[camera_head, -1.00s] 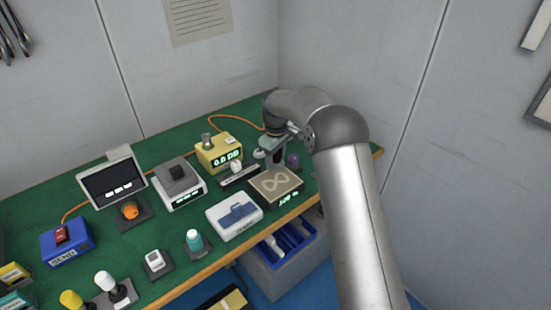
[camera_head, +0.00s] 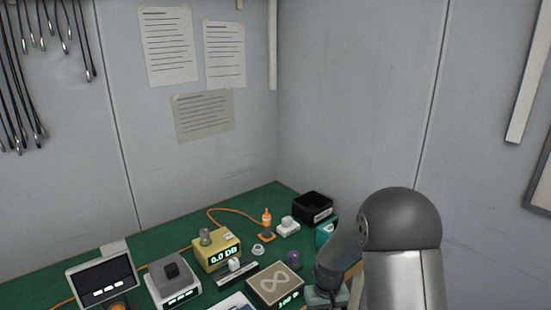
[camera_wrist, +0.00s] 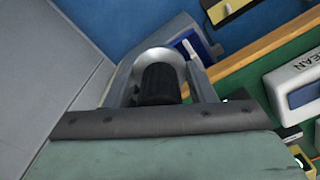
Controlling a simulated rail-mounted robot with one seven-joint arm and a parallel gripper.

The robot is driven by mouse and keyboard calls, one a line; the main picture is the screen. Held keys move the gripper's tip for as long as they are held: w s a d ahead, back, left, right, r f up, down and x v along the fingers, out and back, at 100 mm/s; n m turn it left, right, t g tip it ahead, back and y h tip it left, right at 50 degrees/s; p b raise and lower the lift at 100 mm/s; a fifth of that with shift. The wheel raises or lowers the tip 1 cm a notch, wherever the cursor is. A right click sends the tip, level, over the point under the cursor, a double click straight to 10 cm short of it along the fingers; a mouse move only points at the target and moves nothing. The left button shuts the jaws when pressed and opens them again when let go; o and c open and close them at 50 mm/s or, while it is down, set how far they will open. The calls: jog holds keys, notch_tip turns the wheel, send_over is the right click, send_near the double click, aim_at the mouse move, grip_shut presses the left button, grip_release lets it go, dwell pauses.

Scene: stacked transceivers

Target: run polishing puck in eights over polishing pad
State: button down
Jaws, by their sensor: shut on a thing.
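The polishing pad (camera_head: 275,284) is a tan-topped box with a pale figure-eight mark and a lit readout on its front. It sits on the green bench, near the bottom of the head view. My gripper (camera_wrist: 160,72) is shut on the polishing puck (camera_wrist: 158,86), a dark cylindrical handle with a pale round disc, seen between the fingers in the wrist view. In the wrist view the puck is over blue floor, beyond the wooden bench edge, apart from the pad.
A purple knob (camera_head: 294,258) stands just behind the pad. A yellow meter (camera_head: 217,251) and a grey box (camera_head: 173,279) stand left of it. A white CLEAN box (camera_wrist: 295,82) shows in the wrist view.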

jog(key=shift+m, duration=0.8)
jog(key=s, duration=0.1)
jog(key=s+d, duration=0.1)
jog(key=s, duration=0.1)
jog(key=shift+s+d+f, duration=0.35)
jog(key=shift+f, duration=0.05)
